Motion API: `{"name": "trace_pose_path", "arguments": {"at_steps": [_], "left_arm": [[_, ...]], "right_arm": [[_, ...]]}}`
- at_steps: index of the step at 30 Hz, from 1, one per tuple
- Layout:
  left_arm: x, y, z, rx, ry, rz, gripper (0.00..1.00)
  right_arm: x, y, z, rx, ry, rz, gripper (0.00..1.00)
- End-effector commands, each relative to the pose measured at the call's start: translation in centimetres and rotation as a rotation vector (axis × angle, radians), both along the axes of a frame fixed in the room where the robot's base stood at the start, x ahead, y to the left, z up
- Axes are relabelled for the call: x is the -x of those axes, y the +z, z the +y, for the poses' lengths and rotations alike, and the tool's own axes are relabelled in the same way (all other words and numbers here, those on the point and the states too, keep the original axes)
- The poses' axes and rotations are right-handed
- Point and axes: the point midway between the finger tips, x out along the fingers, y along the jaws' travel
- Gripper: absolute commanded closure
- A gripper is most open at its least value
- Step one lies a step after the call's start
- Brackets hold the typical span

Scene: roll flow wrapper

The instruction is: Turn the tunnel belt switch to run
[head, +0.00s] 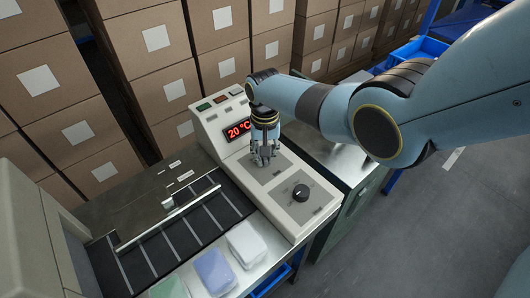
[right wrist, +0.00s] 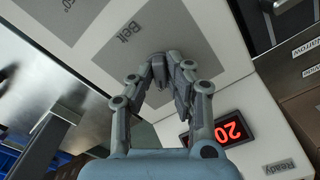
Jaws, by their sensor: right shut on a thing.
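The control panel (head: 215,125) is a pale box with grey plates on its sloped top. My right gripper (head: 264,158) points down onto the upper grey plate. In the right wrist view, my right gripper (right wrist: 166,72) is shut on the belt switch (right wrist: 158,62), a small dark knob beside the printed word "Belt". The fingers cover most of the switch, so its setting cannot be told. A red display (head: 238,130) reads 20 °C; part of it shows in the right wrist view (right wrist: 230,131). My left gripper is not in view.
A round black dial (head: 301,193) sits on the lower plate, apart from my gripper. A dark slatted conveyor (head: 180,240) runs left of the panel. White (head: 247,245) and blue (head: 214,272) packs lie in front. Stacked cartons (head: 150,45) stand behind.

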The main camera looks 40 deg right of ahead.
Motion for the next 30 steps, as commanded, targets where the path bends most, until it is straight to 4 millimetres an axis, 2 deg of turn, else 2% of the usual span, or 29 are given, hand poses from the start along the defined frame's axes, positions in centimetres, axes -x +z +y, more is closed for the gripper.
{"name": "trace_pose_path", "arguments": {"at_steps": [15,16,20,30], "left_arm": [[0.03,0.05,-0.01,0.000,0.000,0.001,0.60],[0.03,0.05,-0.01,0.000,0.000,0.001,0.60],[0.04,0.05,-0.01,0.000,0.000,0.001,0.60],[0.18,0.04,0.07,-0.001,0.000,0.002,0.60]], "right_arm": [[-0.05,0.02,-0.03,0.000,-0.022,-0.001,1.00],[-0.05,0.02,-0.03,0.000,-0.021,-0.001,0.81],[-0.04,0.01,-0.04,0.001,-0.021,-0.001,0.64],[-0.02,0.29,-0.04,0.000,-0.019,0.000,0.64]]}}
